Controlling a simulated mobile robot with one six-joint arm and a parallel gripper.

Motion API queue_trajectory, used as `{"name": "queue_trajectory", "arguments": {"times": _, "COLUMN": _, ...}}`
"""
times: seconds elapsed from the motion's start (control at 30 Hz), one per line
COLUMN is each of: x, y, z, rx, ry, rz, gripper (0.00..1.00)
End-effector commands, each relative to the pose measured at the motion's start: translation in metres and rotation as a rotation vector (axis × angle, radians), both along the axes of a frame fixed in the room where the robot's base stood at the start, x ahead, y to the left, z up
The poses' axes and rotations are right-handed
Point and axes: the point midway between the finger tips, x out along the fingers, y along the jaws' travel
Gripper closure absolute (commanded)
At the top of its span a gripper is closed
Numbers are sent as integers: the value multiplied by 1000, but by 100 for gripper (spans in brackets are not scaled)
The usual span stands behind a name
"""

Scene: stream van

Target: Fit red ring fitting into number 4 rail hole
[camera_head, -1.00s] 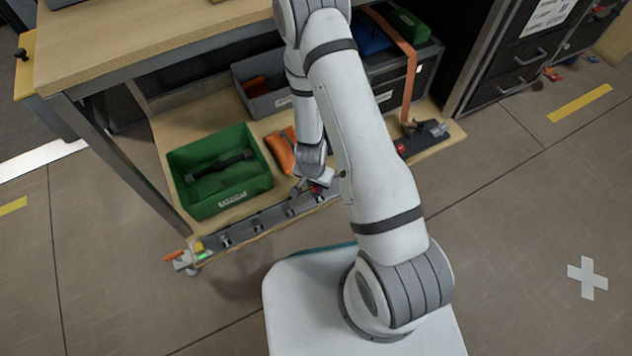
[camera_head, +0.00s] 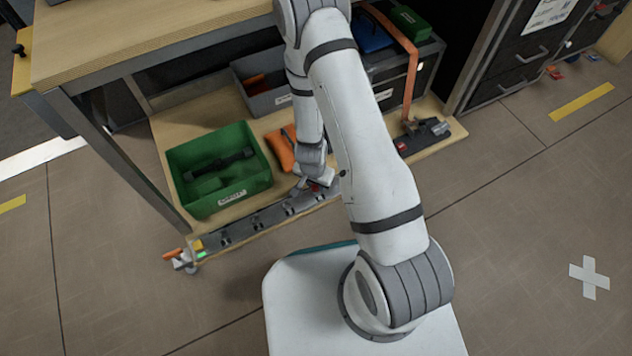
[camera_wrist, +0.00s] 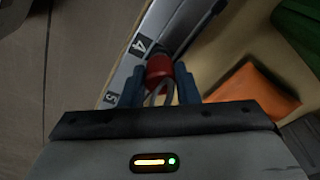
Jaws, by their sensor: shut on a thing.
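The red ring fitting (camera_wrist: 158,70) is between the fingers of my gripper (camera_wrist: 160,86) in the wrist view, which is shut on it. It sits right beside the "4" label (camera_wrist: 140,45) on the rail (camera_wrist: 122,77). The number 4 hole itself is hidden behind the fitting and fingers, so I cannot tell whether the fitting is in it. In the head view, my gripper (camera_head: 311,184) is low over the rail (camera_head: 252,222) at the shelf's front edge, with a bit of red at its tip.
A green bin (camera_head: 238,196) stands behind the rail at left. An orange pouch (camera_head: 282,150) lies close behind my gripper and also shows in the wrist view (camera_wrist: 254,90). A grey bin (camera_head: 268,104) and a strapped black case (camera_head: 424,76) stand further back. The floor in front is clear.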

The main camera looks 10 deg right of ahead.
Motion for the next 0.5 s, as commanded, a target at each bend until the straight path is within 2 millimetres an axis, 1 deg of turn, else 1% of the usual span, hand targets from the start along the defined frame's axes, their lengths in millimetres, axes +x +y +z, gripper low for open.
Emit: {"name": "queue_trajectory", "arguments": {"times": 0.5, "x": 0, "y": -1, "z": -13, "rx": 0, "ry": 0, "rz": -1, "gripper": 100}}
